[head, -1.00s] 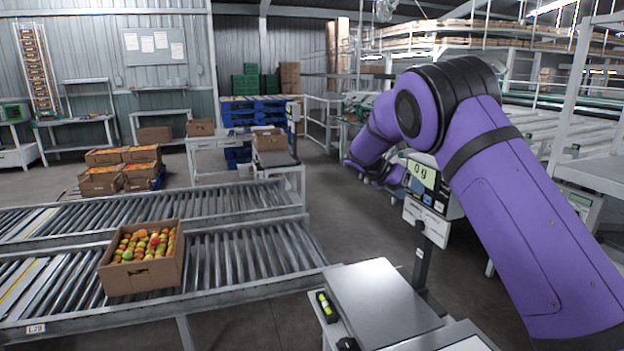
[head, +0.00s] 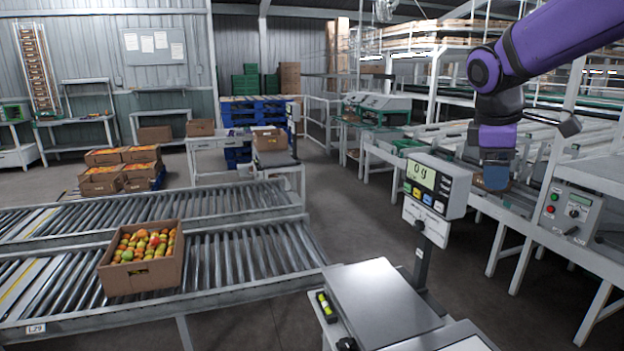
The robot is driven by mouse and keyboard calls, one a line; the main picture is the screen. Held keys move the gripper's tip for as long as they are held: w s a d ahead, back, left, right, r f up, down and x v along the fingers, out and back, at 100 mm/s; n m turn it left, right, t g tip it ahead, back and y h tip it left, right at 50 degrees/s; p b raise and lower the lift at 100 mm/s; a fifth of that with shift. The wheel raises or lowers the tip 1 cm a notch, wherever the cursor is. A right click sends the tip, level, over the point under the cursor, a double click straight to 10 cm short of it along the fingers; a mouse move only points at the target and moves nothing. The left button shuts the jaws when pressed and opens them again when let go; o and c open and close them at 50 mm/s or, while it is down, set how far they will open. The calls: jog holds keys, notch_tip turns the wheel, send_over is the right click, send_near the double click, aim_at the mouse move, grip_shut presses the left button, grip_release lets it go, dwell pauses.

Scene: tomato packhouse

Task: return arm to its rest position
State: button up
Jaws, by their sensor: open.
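My purple arm (head: 560,42) comes in from the upper right and bends at a dark joint. Its far part hangs down in front of the white sorting benches. My gripper (head: 497,178) is at the lower end of the arm, small and dark. Its fingers are hard to make out, and nothing shows held in it. It is in the air to the right of the scale display (head: 436,186), apart from it. The display reads 0 g.
The scale's steel plate (head: 382,302) is bare. A cardboard box of tomatoes (head: 143,279) stands on the near roller conveyor (head: 240,262). A grey control box (head: 570,213) is on the right bench frame. Open floor lies between conveyor and benches.

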jog(key=s+a+f+m+t+y, duration=0.1)
jog(key=s+m, duration=0.4)
jog(key=s, duration=0.6)
jog(key=s+a+f+m+t+y, duration=0.1)
jog(key=s+m, duration=0.5)
jog(key=s, duration=0.6)
jog(key=shift+a+f+t+y, duration=0.25)
jog(key=shift+a+t+y, duration=0.3)
jog(key=shift+t, duration=0.25)
